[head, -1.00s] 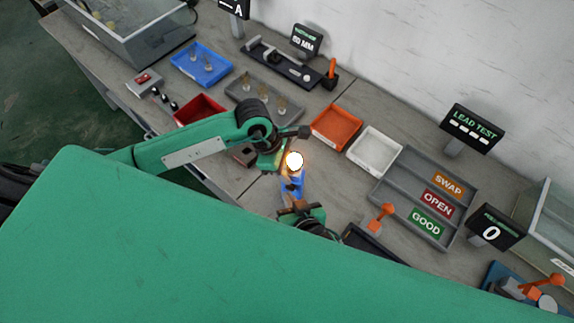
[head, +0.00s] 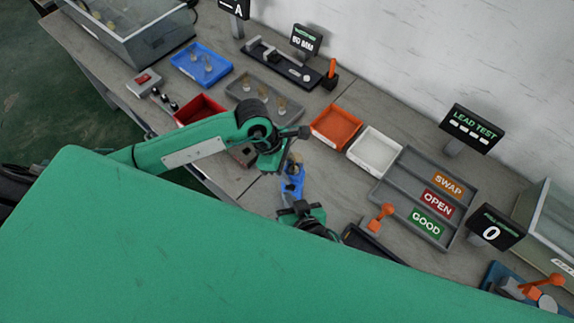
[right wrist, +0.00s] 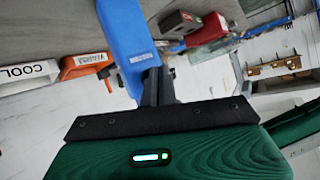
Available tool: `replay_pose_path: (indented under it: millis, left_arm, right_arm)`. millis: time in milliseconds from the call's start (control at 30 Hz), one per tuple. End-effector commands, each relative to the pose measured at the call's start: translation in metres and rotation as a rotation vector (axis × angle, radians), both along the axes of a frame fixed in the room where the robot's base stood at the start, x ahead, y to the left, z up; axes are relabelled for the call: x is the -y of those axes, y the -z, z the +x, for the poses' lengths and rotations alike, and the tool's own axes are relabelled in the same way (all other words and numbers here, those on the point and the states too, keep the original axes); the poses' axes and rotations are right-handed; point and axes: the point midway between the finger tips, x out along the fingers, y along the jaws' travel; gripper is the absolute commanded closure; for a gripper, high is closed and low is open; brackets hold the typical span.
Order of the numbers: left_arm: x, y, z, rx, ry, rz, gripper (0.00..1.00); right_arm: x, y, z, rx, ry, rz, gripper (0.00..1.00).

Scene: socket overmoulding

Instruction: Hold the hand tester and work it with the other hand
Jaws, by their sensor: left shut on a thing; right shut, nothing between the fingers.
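The blue hand tester (head: 292,181) is held up over the bench, between my two grippers. My left gripper (head: 284,164) is shut on it from the upper left; the exact grip is partly hidden by the arm. A small tan tip (head: 296,160) shows at its upper end, unlit. My right gripper (head: 298,205) is shut and empty just below the tester's lower end. In the right wrist view the tester (right wrist: 126,42) is a large blue body right by the fingertips (right wrist: 157,85); I cannot tell whether they touch it.
An orange tray (head: 337,127), a white tray (head: 375,151) and a grey sorting tray (head: 407,188) marked SWAP, OPEN and GOOD lie to the right. An orange-handled device (head: 380,217) stands close right of my right gripper. A red bin (head: 199,109) is left.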

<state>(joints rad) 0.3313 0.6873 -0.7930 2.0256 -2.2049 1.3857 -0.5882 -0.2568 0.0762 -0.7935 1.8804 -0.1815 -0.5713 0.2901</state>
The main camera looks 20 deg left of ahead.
Motion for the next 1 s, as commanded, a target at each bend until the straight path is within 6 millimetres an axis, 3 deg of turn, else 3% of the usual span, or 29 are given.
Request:
replay_pose_path:
  millis: [233,733,1000]
  left_arm:
    - [0.0,-0.001,0.0,0.001,0.0,-0.001,0.79]
    - [0.0,-0.001,0.001,0.002,-0.001,-0.001,0.79]
    - [0.0,-0.001,0.001,0.002,-0.001,-0.001,0.79]
  right_arm:
    - [0.0,0.0,-0.003,-0.001,-0.001,0.0,1.0]
    - [0.004,0.0,-0.051,-0.001,-0.001,0.0,1.0]
    - [0.005,0.0,-0.06,0.0,-0.001,0.0,1.0]
